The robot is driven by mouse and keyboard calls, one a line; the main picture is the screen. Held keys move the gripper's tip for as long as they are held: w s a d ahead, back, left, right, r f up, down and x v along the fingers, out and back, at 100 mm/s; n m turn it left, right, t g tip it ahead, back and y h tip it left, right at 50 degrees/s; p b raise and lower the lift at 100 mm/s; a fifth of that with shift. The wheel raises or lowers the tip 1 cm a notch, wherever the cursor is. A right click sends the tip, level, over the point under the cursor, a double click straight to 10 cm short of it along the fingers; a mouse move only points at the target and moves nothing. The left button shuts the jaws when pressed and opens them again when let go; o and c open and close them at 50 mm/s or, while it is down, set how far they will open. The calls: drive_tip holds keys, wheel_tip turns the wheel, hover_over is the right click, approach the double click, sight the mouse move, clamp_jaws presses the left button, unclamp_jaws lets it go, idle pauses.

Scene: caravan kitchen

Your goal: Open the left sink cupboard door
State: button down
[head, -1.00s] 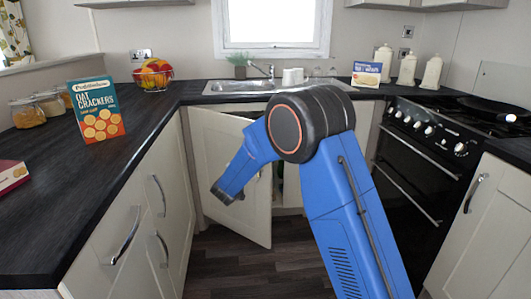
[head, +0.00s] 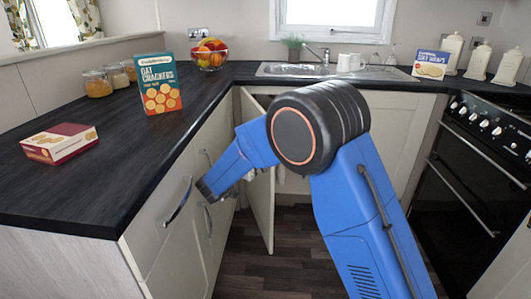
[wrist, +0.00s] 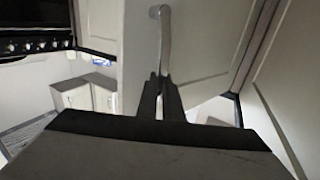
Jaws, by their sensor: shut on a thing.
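The left sink cupboard door (head: 262,215) is cream and stands swung out from the cabinet below the sink, seen at a steep angle in the head view and partly hidden by my arm. In the wrist view, the panel of the door (wrist: 205,50) fills the upper middle. Its vertical metal handle (wrist: 162,35) runs down between the fingers of my gripper (wrist: 162,85). My gripper is shut on this handle.
Left counter drawers and doors with metal handles (head: 178,203) stand close to the open door. The oven (head: 470,180) is at right. Cracker box (head: 160,85), red box (head: 60,144) and fruit bowl (head: 210,55) stand on the worktop. Dark floor (head: 300,235) is clear in the middle.

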drive_tip(key=shift+w+a, duration=0.1)
drive_tip(key=shift+a, duration=0.1)
drive_tip(key=c, duration=1.9)
unclamp_jaws()
drive_tip(key=shift+c, duration=0.2)
drive_tip(key=shift+d, duration=0.1)
